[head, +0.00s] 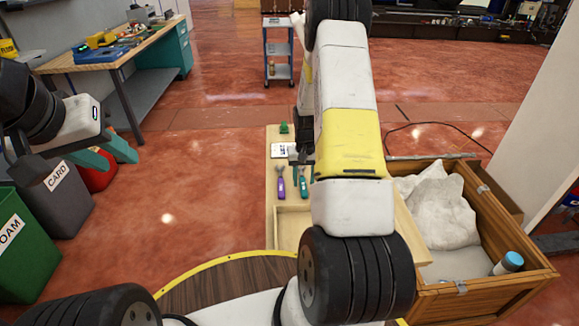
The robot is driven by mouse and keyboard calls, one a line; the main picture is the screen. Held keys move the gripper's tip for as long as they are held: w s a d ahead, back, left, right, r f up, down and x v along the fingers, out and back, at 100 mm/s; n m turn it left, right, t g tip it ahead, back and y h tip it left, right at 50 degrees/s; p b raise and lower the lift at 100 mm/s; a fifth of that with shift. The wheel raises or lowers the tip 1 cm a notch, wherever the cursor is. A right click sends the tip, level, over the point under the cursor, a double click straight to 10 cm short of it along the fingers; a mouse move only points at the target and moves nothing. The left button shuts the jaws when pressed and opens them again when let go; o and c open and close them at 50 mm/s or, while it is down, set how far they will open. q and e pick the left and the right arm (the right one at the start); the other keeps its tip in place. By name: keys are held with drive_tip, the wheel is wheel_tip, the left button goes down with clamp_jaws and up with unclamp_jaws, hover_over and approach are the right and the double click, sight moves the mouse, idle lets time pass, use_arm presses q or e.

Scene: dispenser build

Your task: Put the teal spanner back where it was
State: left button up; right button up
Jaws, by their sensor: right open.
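A teal-handled tool, which looks like the teal spanner (303,188), lies on the pale wooden bench board beside a purple-handled tool (281,188). My right gripper (303,174) points down at its upper end, with the jaws apart on either side. Contact cannot be told, and my right arm hides the board to the right.
A white card (281,150) and a small green object (284,129) are at the board's far end. A wooden crate (485,297) with a white sack (437,205) and a blue-capped bottle (508,264) stands right. Green (25,255) and grey (65,205) bins stand left.

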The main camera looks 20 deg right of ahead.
drive_tip(key=s+a+r+t, duration=0.1)
drive_tip(key=s+a+r, duration=0.1)
drive_tip(key=r, duration=1)
drive_tip(key=s+a+r+t, duration=0.1)
drive_tip(key=s+a+r, duration=0.15)
drive_tip(key=r, duration=0.85)
drive_tip(key=s+a+r+n+t+y, duration=0.1)
drive_tip(key=s+a+r, duration=0.4)
drive_tip(key=s, duration=0.5)
drive_tip(key=s+a+r+n+t+y, duration=0.1)
drive_tip(key=s+a+r, duration=0.4)
drive_tip(key=s+r, duration=0.5)
drive_tip(key=shift+s+n+t, duration=0.2)
drive_tip(key=shift+n+t, duration=0.5)
drive_tip(key=shift+t, duration=0.4)
drive_tip(key=shift+a, duration=0.1)
